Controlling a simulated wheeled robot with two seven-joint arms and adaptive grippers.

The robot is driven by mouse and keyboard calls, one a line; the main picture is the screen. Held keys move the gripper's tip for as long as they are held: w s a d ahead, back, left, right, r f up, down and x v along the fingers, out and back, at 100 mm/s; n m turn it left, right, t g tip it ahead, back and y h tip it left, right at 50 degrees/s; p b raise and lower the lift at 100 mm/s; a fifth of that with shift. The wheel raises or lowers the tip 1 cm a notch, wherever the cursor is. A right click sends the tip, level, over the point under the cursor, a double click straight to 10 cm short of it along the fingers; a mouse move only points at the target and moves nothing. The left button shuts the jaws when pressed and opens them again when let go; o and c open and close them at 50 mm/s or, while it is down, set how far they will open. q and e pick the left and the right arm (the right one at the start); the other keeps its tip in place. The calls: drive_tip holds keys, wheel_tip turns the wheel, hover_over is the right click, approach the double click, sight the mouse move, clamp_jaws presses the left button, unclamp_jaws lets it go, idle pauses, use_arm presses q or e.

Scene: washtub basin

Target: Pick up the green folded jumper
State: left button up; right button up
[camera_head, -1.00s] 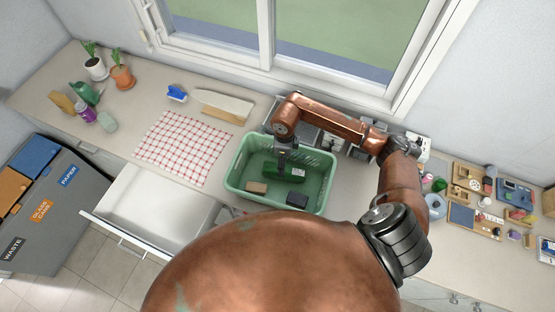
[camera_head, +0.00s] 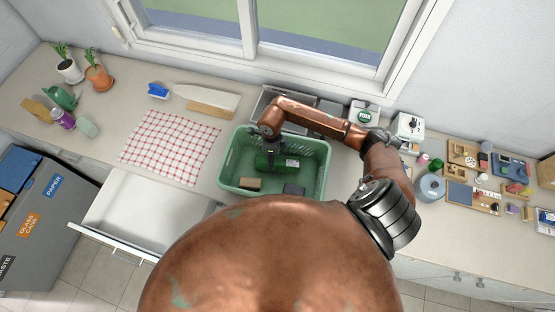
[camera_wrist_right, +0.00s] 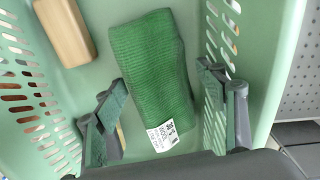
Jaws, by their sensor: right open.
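The green folded jumper (camera_head: 290,163) lies on the floor of the green basin (camera_head: 230,187), partly covered by my right gripper in the head view. In the right wrist view the jumper (camera_wrist_right: 150,62) is a ribbed green bundle with a white printed tag at its near end. My right gripper (camera_wrist_right: 165,112) is open, with one finger on each side of the jumper's near end. Nothing is gripped. In the head view the right gripper (camera_head: 272,158) reaches down into the basin; its fingertips are hard to make out. My left gripper is not in view.
A tan block (camera_head: 250,183) and a dark block (camera_head: 293,189) lie nearer in the basin. The tan block (camera_wrist_right: 65,30) is left of the jumper in the wrist view. Perforated basin walls stand close around the gripper. A checkered cloth (camera_head: 170,146) lies to the left.

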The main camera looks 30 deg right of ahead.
drive_tip(key=shift+f, duration=1.05)
drive_tip(key=c, duration=0.9)
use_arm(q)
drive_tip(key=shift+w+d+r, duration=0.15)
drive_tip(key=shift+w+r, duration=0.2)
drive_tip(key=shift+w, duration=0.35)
use_arm(e)
drive_tip(key=shift+c, duration=0.8)
